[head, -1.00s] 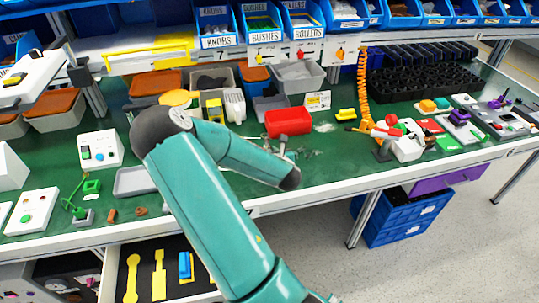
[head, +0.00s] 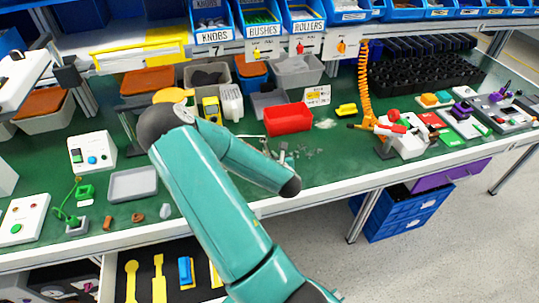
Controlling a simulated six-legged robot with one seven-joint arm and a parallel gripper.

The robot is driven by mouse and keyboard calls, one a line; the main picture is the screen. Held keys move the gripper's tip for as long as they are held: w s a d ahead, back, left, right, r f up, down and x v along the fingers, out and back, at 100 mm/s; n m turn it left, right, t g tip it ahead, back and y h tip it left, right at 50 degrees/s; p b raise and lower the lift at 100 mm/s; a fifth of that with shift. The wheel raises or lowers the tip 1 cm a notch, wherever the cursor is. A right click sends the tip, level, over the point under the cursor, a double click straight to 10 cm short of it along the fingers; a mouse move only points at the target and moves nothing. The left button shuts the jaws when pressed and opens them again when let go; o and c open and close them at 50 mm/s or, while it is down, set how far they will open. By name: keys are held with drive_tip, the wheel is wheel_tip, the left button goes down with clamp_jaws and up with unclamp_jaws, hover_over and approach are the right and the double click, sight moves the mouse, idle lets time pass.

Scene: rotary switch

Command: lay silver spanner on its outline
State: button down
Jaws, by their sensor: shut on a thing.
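My gripper (head: 281,153) shows small and partly hidden behind my teal forearm, just in front of the red bin. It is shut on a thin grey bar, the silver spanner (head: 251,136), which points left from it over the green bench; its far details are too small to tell. The open drawer (head: 112,272) below the bench at lower left has a black lining with yellow tool outlines: a round-ended one (head: 131,281), a broad-ended one (head: 158,280) and one partly hidden by my arm (head: 215,273). A blue tool (head: 185,270) lies on another yellow shape.
A red bin (head: 289,119) and scattered small metal parts (head: 308,152) are near my gripper. A grey tray (head: 133,184), a switch box (head: 91,153) and a button box (head: 24,218) stand on the left bench.

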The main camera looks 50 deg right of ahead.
drive_tip(key=shift+d+f, duration=0.1)
drive_tip(key=shift+f, duration=0.1)
drive_tip(key=shift+s, duration=0.15)
drive_tip(key=shift+f, duration=0.1)
drive_tip(key=c, duration=1.4)
unclamp_jaws()
drive_tip(key=shift+o, duration=0.2)
drive_tip(key=shift+r, duration=0.2)
